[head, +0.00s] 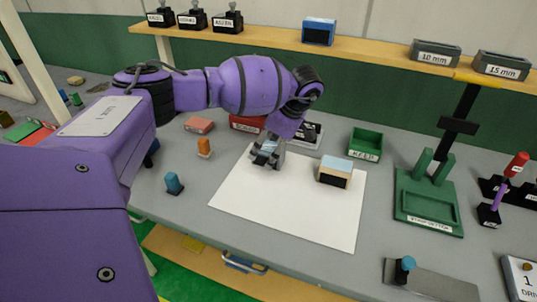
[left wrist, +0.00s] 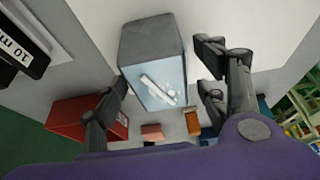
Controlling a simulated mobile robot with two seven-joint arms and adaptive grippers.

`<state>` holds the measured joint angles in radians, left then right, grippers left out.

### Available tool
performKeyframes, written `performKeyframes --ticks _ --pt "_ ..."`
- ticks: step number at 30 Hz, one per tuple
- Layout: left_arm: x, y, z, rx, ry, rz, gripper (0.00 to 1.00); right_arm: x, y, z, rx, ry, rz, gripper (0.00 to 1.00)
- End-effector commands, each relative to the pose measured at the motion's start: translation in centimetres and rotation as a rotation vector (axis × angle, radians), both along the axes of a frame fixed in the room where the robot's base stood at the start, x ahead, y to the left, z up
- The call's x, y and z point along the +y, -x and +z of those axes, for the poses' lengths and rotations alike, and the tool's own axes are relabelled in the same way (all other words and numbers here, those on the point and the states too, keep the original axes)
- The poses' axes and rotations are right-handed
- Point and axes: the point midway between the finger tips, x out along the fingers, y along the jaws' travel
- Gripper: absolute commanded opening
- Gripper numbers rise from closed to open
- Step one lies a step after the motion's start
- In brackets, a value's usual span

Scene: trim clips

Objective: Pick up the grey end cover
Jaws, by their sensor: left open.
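A grey block with a pale blue, white-marked face (left wrist: 155,72), which looks like the grey end cover, stands on the white sheet (head: 290,213) in the left wrist view. My left gripper (head: 266,158) is low over the sheet's far left part. In the left wrist view its open fingers (left wrist: 163,78) are spread on either side of the grey block. I cannot tell whether they touch it. In the head view the gripper mostly hides this block. My right gripper is not in view.
A block with a light blue top (head: 336,164) stands right of the gripper on the sheet. A red bin (head: 247,124) and green bin (head: 365,145) are behind. Orange (head: 204,147) and blue (head: 174,183) pieces stand left. The sheet's front is clear.

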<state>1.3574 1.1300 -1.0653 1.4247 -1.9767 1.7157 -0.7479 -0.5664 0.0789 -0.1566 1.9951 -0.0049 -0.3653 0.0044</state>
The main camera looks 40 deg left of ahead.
Motion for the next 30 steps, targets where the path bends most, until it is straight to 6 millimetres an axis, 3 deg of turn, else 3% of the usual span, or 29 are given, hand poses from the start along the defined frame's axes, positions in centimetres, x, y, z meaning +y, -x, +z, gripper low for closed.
performKeyframes --ticks 9,21,30 --pt "0.0 0.0 -0.1 0.0 0.0 0.0 0.66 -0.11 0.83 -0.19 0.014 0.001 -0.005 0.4" --pt "0.0 0.0 -0.09 0.0 0.0 0.0 0.14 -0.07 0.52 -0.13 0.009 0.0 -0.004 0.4" --pt "0.01 -0.03 0.2 -0.001 0.0 0.0 0.14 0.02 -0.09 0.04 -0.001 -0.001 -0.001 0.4"
